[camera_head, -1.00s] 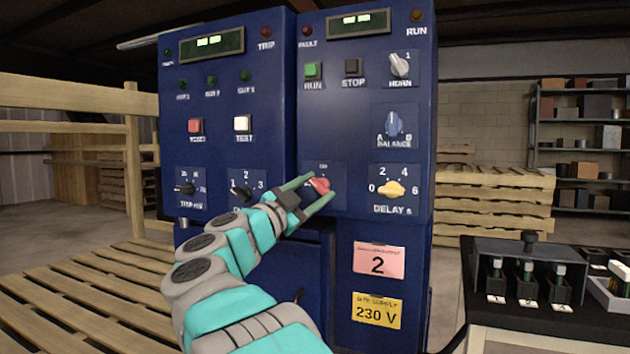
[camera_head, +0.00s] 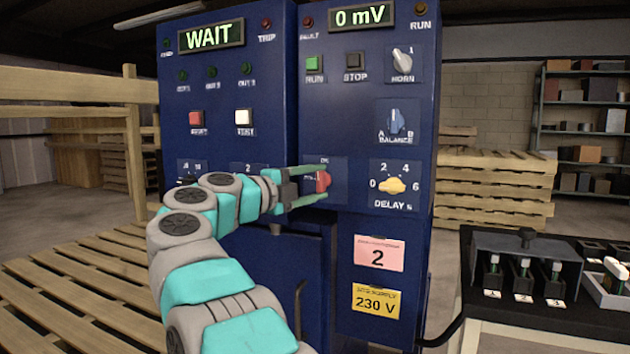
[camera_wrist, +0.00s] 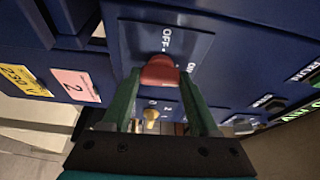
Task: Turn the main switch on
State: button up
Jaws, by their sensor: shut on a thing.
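The main switch is a red knob (camera_head: 322,182) on a small plate in the lower left of the right-hand blue panel (camera_head: 350,120). The red knob also shows in the wrist view (camera_wrist: 160,70), with OFF and ON lettering around it. It looks upright in the head view. My gripper (camera_head: 316,184) reaches it from the left, with its green fingers shut on the knob, one above and one below. The fingers hide part of the plate's lettering. The left display (camera_head: 211,36) reads WAIT and the right display (camera_head: 361,17) reads 0 mV.
The yellow DELAY knob (camera_head: 392,185) is just right of the switch. The BALANCE knob (camera_head: 395,122) and HORN knob (camera_head: 402,60) are above it. A bench (camera_head: 490,318) with a numbered holder stands at the right. Pallets (camera_head: 80,300) lie at the left.

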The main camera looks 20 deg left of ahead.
jog(key=shift+f+m, duration=0.1)
jog(key=shift+m, duration=0.3)
jog(key=o, duration=1.4)
jog(key=v, duration=0.7)
jog(key=shift+s+a, duration=0.15)
jog(key=shift+s, duration=0.25)
